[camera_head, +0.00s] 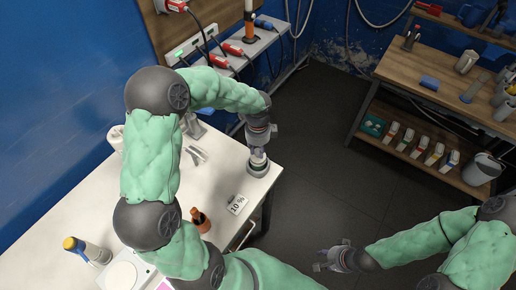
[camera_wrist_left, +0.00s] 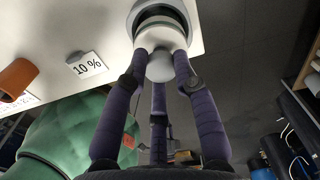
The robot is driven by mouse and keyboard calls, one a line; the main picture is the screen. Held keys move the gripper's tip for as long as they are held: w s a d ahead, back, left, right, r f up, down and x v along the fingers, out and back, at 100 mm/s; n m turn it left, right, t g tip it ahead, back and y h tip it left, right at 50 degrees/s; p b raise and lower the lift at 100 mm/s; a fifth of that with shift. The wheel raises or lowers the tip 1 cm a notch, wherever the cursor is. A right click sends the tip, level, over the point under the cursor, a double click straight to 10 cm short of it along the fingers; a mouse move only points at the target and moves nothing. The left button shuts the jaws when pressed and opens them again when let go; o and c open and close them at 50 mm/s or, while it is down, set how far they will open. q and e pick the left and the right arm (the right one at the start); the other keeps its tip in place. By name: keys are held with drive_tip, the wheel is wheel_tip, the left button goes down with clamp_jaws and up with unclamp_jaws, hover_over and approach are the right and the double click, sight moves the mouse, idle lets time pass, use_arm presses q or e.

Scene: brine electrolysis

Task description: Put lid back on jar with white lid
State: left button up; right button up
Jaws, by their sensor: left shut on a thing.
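The jar (camera_head: 258,169) stands at the right corner of the white table, and its round rim (camera_wrist_left: 163,10) is at the top of the left wrist view. My left gripper (camera_head: 258,149) points down over it, with its purple fingers closed around the white lid (camera_wrist_left: 160,38) by its knob. The lid is in line with the jar mouth; I cannot tell whether it touches the rim. My fingers partly hide the lid in the head view. My right gripper (camera_head: 330,262) hangs over the dark floor, away from the table; its finger opening is unclear.
A bottle with a yellow cap (camera_head: 86,250) is at the left of the table. The wall shelf (camera_head: 240,50) with red plugs is behind. A wooden bench (camera_head: 440,90) stands right.

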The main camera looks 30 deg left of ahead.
idle(0.6)
use_arm(q)
drive_tip(key=o, duration=1)
drive_tip(key=shift+o, duration=0.4)
drive_tip(key=o, duration=0.4)
drive_tip(key=shift+o, duration=0.2)
drive_tip(key=shift+r+p, duration=3)
drive_tip(key=shift+r, duration=0.5)
